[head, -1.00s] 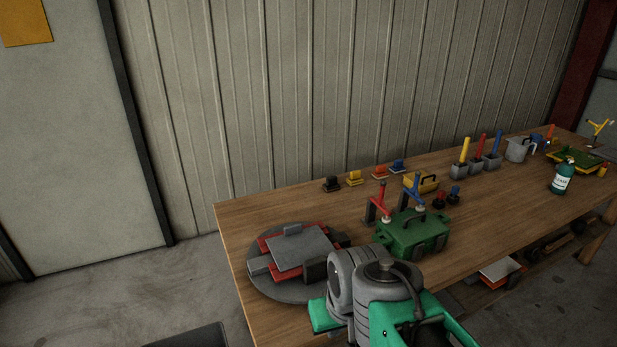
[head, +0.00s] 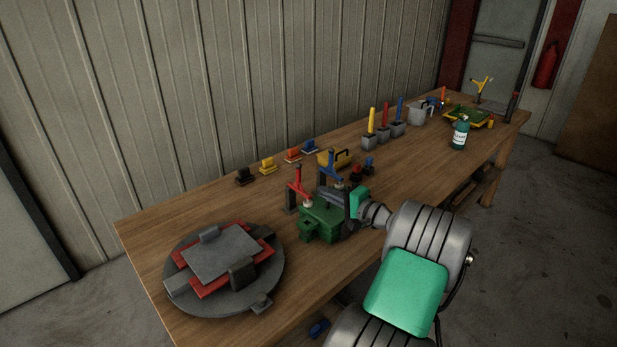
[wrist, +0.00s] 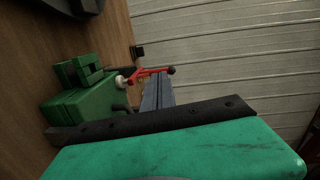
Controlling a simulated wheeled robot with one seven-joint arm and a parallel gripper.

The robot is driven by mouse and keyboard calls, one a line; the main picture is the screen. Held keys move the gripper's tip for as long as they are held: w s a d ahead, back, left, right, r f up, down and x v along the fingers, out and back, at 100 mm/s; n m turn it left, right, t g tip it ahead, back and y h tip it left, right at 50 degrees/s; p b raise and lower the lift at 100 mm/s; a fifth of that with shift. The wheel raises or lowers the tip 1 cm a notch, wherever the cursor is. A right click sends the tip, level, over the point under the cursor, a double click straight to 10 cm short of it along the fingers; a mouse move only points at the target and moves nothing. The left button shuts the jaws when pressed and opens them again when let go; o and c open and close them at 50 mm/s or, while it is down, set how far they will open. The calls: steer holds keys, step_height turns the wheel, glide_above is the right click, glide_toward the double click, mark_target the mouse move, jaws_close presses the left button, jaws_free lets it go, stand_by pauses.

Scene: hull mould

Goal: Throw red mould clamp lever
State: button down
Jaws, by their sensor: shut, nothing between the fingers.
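The red clamp lever (head: 298,183) stands up on its grey post at the left side of the green mould (head: 318,222). In the wrist view the red lever (wrist: 148,74) ends in a dark knob, with a pale round pad at its foot beside the green mould (wrist: 95,103). The blue clamp lever (head: 330,167) stands behind my gripper's area. My gripper (head: 338,203) is shut and empty at the right side of the mould, apart from the red lever. In the wrist view, my gripper's dark edge crosses the lower part.
A round grey turntable (head: 180,302) with a red and grey mould lies at the left. Small coloured clamps (head: 267,165) line the back edge. The table's front middle is mostly bare.

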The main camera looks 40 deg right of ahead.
steer(key=shift+m+t+h, duration=0.4)
steer(key=shift+m+t, duration=0.1)
steer(key=shift+m, duration=0.2)
steer(key=w+p, duration=0.1)
steer(key=w, duration=0.2)
steer(key=w+d+p, duration=0.1)
steer(key=w, duration=0.3)
steer(key=w+d+p, duration=0.1)
steer(key=w, duration=0.3)
steer(key=shift+w+d+r+p, duration=0.15)
steer(key=shift+d+r+p, duration=0.1)
steer(key=shift+r+p, duration=0.1)
